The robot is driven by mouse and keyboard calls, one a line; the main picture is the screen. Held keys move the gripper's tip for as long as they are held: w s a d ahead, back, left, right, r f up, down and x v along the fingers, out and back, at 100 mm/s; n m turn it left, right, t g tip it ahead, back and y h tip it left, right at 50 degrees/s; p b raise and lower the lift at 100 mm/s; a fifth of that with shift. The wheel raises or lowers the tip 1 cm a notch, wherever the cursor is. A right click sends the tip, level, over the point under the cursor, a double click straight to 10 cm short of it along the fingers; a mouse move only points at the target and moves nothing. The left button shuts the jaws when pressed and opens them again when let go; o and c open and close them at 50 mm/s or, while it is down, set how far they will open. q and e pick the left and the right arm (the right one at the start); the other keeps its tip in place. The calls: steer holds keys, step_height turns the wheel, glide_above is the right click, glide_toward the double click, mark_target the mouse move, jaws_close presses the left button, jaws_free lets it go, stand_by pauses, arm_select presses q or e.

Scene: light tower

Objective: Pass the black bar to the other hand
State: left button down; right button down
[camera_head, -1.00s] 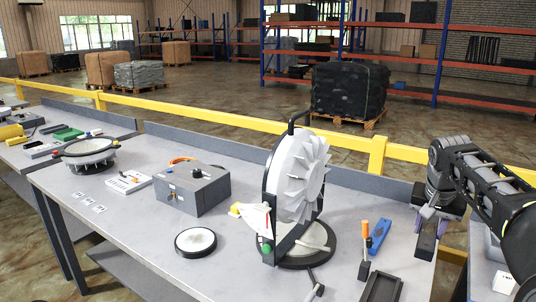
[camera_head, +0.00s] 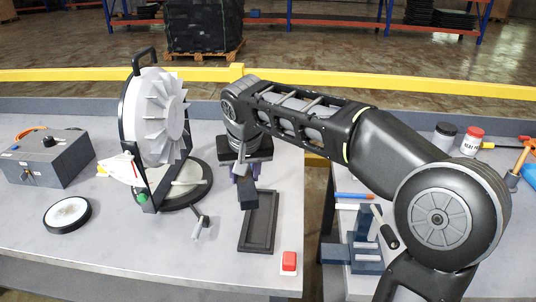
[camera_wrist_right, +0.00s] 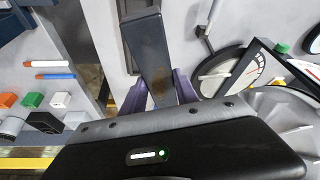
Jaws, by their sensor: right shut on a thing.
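The black bar (camera_head: 248,194) is held in my right gripper (camera_head: 244,172) in the head view. The bar points down and toward the camera, in front of the upper part of the black tray (camera_head: 260,247). In the right wrist view the bar (camera_wrist_right: 149,52) runs away from between the purple fingers of my right gripper (camera_wrist_right: 160,92). The fingers are shut on its near end, and its far end is free. I cannot tell how high the bar is above the tray. My left gripper is in neither current view.
A white finned wheel on a black stand (camera_head: 163,115) rises left of the right gripper. A crank handle (camera_head: 201,227) lies before it. A red-and-white block (camera_head: 289,262) sits near the table corner. A gap separates this table from the right one, which holds a blue fixture (camera_head: 364,240).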

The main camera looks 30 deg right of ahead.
steer(key=s+a+f+n+y, duration=0.1)
steer(key=s+a+n, duration=0.1)
steer(key=a, duration=1)
steer(key=s+a+f+n, duration=0.1)
steer(key=s+a, duration=0.3)
steer(key=a, duration=0.8)
steer(key=shift+f+n+y, duration=0.35)
steer(key=shift+n+y, duration=0.05)
steer(key=shift+n, duration=0.4)
arm_select(q)
steer(key=c, duration=2.2)
jaws_free()
